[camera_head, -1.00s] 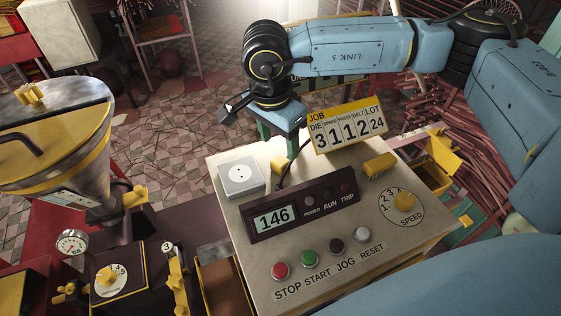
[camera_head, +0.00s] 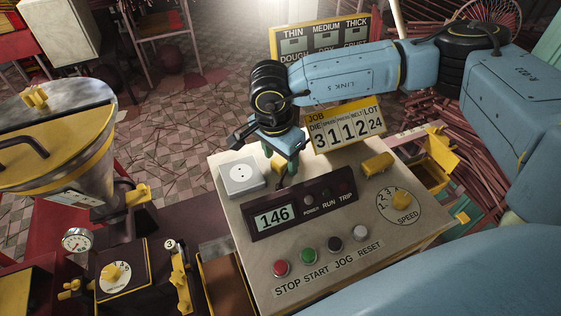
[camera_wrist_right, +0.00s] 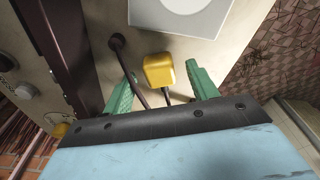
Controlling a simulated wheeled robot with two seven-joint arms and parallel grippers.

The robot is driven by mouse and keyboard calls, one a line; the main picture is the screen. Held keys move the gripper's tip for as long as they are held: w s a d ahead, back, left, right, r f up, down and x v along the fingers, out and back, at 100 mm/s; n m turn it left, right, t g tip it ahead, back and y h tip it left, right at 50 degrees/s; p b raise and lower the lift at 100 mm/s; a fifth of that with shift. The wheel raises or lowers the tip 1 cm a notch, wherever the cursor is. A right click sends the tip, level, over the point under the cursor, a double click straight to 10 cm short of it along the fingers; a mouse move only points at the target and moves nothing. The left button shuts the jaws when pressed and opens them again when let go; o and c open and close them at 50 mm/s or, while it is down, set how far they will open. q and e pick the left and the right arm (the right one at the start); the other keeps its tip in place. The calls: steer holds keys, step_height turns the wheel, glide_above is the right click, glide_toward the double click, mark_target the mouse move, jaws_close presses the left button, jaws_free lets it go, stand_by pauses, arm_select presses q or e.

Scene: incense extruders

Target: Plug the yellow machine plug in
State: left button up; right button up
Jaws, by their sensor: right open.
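The yellow plug (camera_wrist_right: 158,70) lies on the pale top of the control box, with its dark cord running from it. My right gripper (camera_wrist_right: 163,84) is open above the box, its two green fingers apart, with the plug between them in the wrist view and a gap on each side. The white socket (camera_head: 240,177) with a round face sits on the box just left of the gripper. The socket (camera_wrist_right: 180,10) also shows at the top of the wrist view. My left gripper is not in view.
The dark display panel (camera_head: 300,207) stands in front of the gripper, and the JOB sign (camera_head: 345,125) stands behind to its right. A yellow block (camera_head: 377,163) and the speed dial (camera_head: 400,203) are at the right. A hopper machine (camera_head: 62,150) stands at the left.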

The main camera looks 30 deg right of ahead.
mark_target(280, 161)
steer(key=c, duration=1.1)
step_height(280, 161, up, 10)
steer(key=shift+r+b, duration=0.1)
steer(key=shift+b, duration=0.8)
